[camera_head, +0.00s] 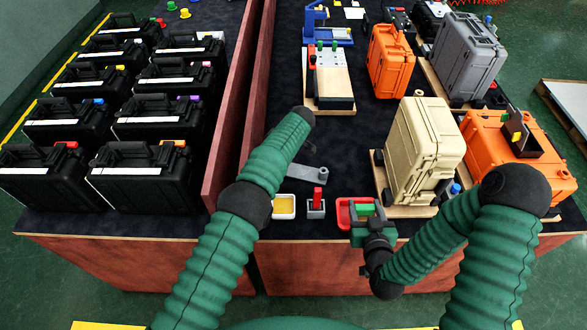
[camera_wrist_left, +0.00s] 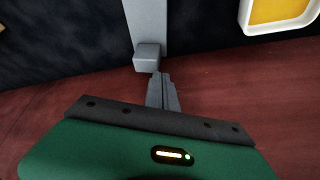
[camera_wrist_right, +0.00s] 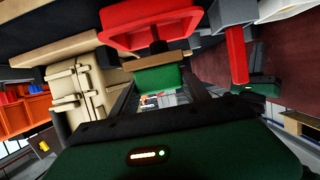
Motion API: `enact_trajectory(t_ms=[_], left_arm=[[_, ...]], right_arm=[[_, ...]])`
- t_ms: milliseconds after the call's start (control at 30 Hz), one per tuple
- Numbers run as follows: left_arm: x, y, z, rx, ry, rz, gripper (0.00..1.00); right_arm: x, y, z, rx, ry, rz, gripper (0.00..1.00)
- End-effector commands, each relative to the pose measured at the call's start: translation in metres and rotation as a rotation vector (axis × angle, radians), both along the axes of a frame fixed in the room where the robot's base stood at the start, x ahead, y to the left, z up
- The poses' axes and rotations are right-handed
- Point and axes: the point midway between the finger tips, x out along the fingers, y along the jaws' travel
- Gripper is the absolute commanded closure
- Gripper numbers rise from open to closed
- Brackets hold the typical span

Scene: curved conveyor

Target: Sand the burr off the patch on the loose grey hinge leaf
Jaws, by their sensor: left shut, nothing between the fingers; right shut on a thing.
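The grey hinge leaf (camera_head: 309,173) lies near the table's front left; my left arm hides its left end in the head view. A dark round spot shows at its right end; I cannot make out a burr. In the left wrist view the leaf (camera_wrist_left: 146,22) runs away from a small grey block. My left gripper (camera_wrist_left: 160,78) is shut and empty close to that block; contact is unclear. My right gripper (camera_head: 362,212) is shut on a green block with a brown face (camera_wrist_right: 157,78), at the red tray (camera_head: 345,222).
A beige case (camera_head: 423,150) stands right. A reddish divider wall (camera_head: 232,130) runs along the left.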

Motion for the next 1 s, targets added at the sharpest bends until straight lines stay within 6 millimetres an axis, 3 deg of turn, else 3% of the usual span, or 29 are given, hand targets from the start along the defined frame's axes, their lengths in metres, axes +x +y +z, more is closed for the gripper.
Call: enact_trajectory(t_ms=[1000], left_arm=[[0.0001, -0.001, -0.0092, 0.0, 0.0, 0.0, 1.0]], right_arm=[[-0.0001, -0.0005, -0.0096, 0.001, 0.004, 0.001, 0.97]])
